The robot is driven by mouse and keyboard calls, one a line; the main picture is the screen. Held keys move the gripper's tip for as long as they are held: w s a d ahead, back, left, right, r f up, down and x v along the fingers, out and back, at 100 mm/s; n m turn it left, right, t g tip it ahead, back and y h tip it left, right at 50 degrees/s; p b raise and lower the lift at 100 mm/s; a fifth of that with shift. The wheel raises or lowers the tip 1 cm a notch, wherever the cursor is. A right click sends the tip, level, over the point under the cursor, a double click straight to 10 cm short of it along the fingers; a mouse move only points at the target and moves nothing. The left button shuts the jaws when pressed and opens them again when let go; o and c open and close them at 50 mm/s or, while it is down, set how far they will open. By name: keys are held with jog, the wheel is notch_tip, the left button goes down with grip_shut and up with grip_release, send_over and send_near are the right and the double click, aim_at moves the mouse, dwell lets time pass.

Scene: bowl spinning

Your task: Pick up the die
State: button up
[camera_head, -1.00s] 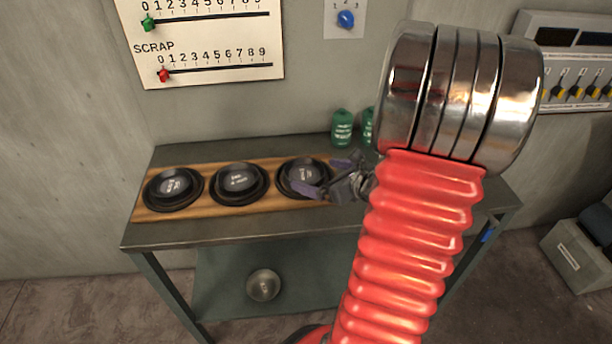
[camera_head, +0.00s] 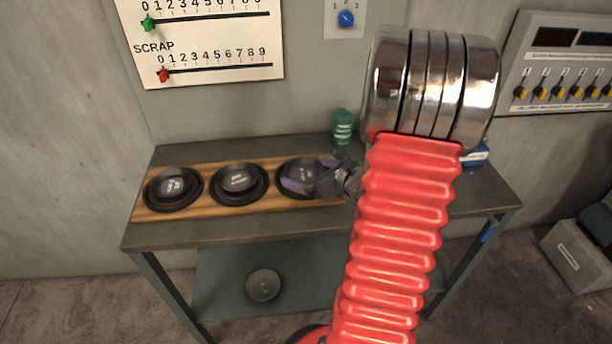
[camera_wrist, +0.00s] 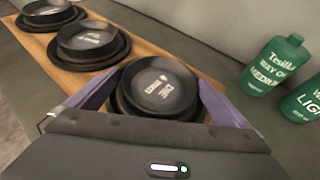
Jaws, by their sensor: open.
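Three dark, shallow, bowl-shaped dies with pale lettering stand in a row on a wooden board (camera_head: 222,205): a left one (camera_head: 172,187), a middle one (camera_head: 238,182) and a right one (camera_head: 297,166). The right die (camera_wrist: 160,88) is nearest in the wrist view, its lettering upside down and including "DIE". My gripper (camera_head: 312,176) is open at the right die. In the wrist view, the purple fingers of my gripper (camera_wrist: 158,82) lie on either side of this die. I cannot tell whether they touch it.
A green bottle (camera_head: 342,127) stands behind the right die; the wrist view shows a second green bottle (camera_wrist: 303,100) beside it. A blue item (camera_head: 476,156) is at the bench's right. A grey bowl (camera_head: 263,285) sits on the lower shelf. The bench front (camera_head: 215,232) is clear.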

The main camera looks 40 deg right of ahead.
aim_at(309, 178)
jog(key=shift+c, duration=0.4)
jog(key=c, duration=1)
jog(key=shift+r, duration=0.1)
notch_tip(309, 178, up, 10)
dwell(0.6)
